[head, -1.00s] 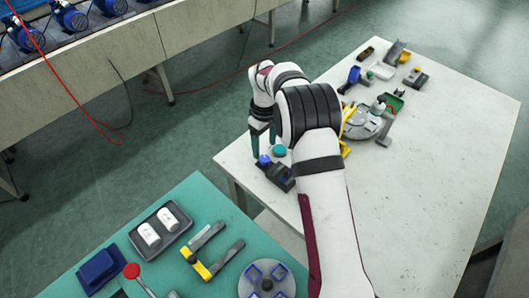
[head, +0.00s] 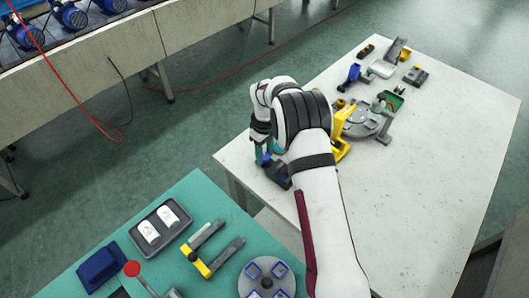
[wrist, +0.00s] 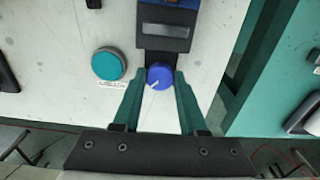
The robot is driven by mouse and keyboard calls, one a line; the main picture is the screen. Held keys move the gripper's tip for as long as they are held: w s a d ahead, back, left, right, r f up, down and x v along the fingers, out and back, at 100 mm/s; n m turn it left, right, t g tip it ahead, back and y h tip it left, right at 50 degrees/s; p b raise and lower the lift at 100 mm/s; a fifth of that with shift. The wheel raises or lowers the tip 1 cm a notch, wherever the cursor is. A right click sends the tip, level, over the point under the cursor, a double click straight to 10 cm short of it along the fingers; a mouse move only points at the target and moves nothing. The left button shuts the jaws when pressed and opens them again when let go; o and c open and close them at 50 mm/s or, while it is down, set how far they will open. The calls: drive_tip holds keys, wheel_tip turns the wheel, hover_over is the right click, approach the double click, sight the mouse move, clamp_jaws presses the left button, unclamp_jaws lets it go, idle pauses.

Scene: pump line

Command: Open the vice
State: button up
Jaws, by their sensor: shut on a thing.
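A round blue knob (wrist: 159,76) with a white pointer line sits at the end of a dark box (wrist: 165,28) with a grey window. My gripper (wrist: 159,80) has its two teal fingers on either side of the knob and is shut on it. In the head view my gripper (head: 263,157) is low at the near left corner of the white table, over the dark box (head: 278,174). A yellow piece with two grey bars (head: 212,250) lies on the teal table. I cannot tell for sure which thing is the vice.
A teal round button (wrist: 109,66) is left of the dark box on the white table (head: 430,190). Several parts and a yellow stand (head: 345,128) are farther back. The teal table (head: 195,205) holds a tray (head: 160,230) and a red-knobbed lever (head: 132,269).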

drive_tip(key=shift+m, duration=0.3)
clamp_jaws()
drive_tip(key=m, duration=0.3)
drive_tip(key=shift+m, duration=0.4)
drive_tip(key=shift+r+m, duration=0.1)
drive_tip(key=shift+m, duration=2.2)
drive_tip(key=o, duration=1.1)
unclamp_jaws()
